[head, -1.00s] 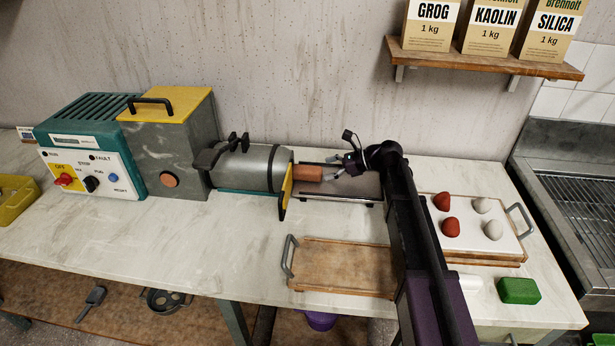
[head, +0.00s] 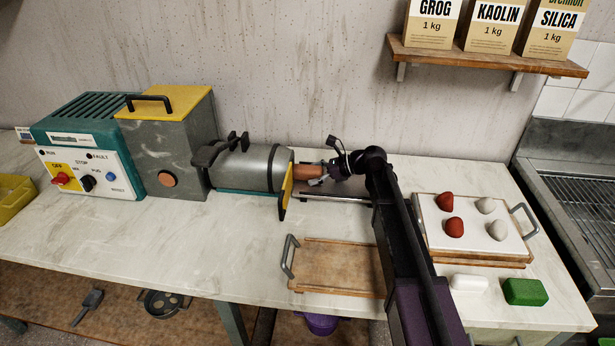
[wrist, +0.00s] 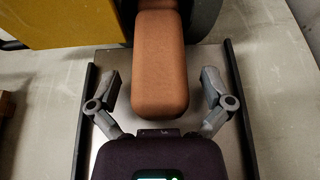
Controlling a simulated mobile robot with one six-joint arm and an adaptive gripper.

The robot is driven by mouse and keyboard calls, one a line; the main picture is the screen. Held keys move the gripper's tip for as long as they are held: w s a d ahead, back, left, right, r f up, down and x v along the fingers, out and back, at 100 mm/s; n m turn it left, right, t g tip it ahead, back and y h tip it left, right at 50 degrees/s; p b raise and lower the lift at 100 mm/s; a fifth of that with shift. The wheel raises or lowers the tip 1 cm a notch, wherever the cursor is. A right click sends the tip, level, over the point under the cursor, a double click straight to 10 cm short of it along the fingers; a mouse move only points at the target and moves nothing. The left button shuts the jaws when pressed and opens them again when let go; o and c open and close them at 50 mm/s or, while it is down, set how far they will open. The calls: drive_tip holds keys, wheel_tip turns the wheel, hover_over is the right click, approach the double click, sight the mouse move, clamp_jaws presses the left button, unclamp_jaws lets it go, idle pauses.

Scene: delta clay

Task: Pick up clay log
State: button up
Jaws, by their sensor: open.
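The clay log (head: 308,171) is an orange-brown, rounded block that sticks out of the mouth of the grey pug mill barrel (head: 243,167) over a metal tray (head: 335,188). In the wrist view the clay log (wrist: 159,65) runs down from the top middle, its free end toward my gripper. My gripper (wrist: 165,85) is open, one finger on each side of the log's free end, with a visible gap on both sides. It also shows in the head view (head: 327,171) at the log's right end. The log's far end is hidden at the barrel.
A yellow plate (head: 286,190) stands at the barrel mouth. An empty wooden board (head: 335,267) lies in front. A white-topped board (head: 475,240) with red and pale lumps is at the right, near a green block (head: 525,291). A shelf (head: 480,56) hangs above.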

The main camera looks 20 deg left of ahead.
drive_tip(key=shift+a, duration=0.15)
idle(0.4)
drive_tip(key=c, duration=1.3)
